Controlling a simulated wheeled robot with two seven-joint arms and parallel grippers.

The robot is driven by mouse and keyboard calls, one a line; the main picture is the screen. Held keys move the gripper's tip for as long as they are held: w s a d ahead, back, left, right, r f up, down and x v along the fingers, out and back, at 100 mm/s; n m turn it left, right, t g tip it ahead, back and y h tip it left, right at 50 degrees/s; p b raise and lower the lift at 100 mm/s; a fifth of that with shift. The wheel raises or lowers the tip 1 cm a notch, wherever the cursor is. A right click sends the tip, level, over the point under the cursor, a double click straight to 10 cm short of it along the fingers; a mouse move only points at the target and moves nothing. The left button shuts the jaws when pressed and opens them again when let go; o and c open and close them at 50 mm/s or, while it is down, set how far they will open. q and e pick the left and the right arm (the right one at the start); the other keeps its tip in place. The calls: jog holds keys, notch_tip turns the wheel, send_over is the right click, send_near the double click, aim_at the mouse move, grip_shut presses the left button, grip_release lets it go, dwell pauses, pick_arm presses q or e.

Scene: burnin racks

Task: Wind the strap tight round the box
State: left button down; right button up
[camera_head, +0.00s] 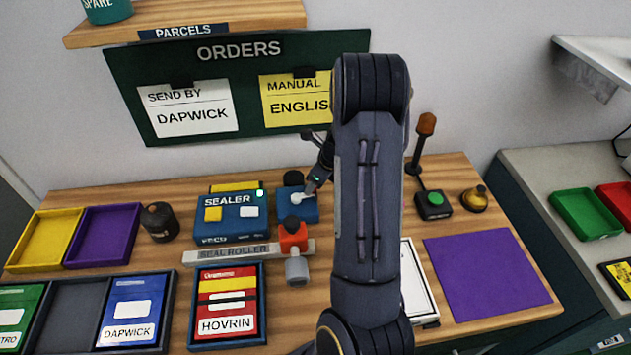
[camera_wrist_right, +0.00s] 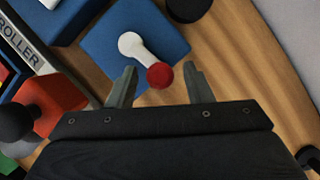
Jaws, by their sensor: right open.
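A blue block (camera_head: 311,213) with a white crank stands at the back of the wooden bench, right of the blue SEALER unit (camera_head: 230,228). In the right wrist view the blue block (camera_wrist_right: 98,45) carries the white crank arm (camera_wrist_right: 131,43) with a red knob (camera_wrist_right: 160,76) at its end. My right gripper (camera_wrist_right: 160,72) is open, with its fingertips on either side of the red knob; I cannot tell whether they touch it. In the head view the right gripper (camera_head: 316,186) is small and partly hidden behind my arm. I cannot make out a strap. My left gripper is not in view.
An orange roller handle (camera_head: 293,239) stands close in front of the crank block on the seal roller rail (camera_head: 228,254). A dark canister (camera_head: 159,222) and a green-button post (camera_head: 433,205) flank the area. A purple mat (camera_head: 487,275) lies clear at right.

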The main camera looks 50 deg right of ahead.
jog(key=v, duration=0.7)
jog(key=shift+s+r, duration=0.2)
jog(key=shift+r, duration=0.15)
jog(key=s+a+r+n+t+y, duration=0.1)
jog(key=s+a+r+n+y, duration=0.15)
jog(key=a+r+n, duration=0.5)
jog(key=s+a+r+n+t+y, duration=0.1)
jog(key=s+a+r+n, duration=0.25)
jog(key=a+n, duration=0.75)
jog(key=s+a+n, duration=1)
jog(key=a+n, duration=0.1)
jog(key=n, duration=0.2)
jog(key=shift+g+h, duration=0.3)
jog(key=shift+h, duration=0.05)
jog(key=shift+a, duration=0.15)
